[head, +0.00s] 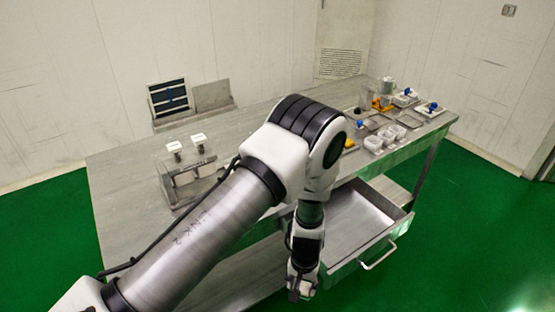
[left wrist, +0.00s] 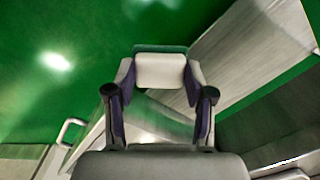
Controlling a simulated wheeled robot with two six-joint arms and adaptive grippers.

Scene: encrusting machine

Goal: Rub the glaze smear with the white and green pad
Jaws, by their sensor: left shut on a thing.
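The white and green pad (left wrist: 160,70) sits between the fingertips of my left gripper (left wrist: 159,76) in the left wrist view, its white face towards the camera and a green strip along its far edge. The gripper is shut on it. In the head view my left gripper (head: 300,283) hangs low, in front of the table beside the open drawer (head: 345,225); the pad cannot be made out clearly there. I cannot make out the glaze smear in either view; my arm hides part of the tabletop. My right gripper is not in view.
The steel table (head: 125,190) holds a rack with white-handled tools (head: 187,172) at left. White tubs (head: 390,137), trays and blue-knobbed containers (head: 428,108) crowd its right end. The pulled-out drawer's handle (head: 378,256) juts forward. The green floor (head: 470,220) is clear at right.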

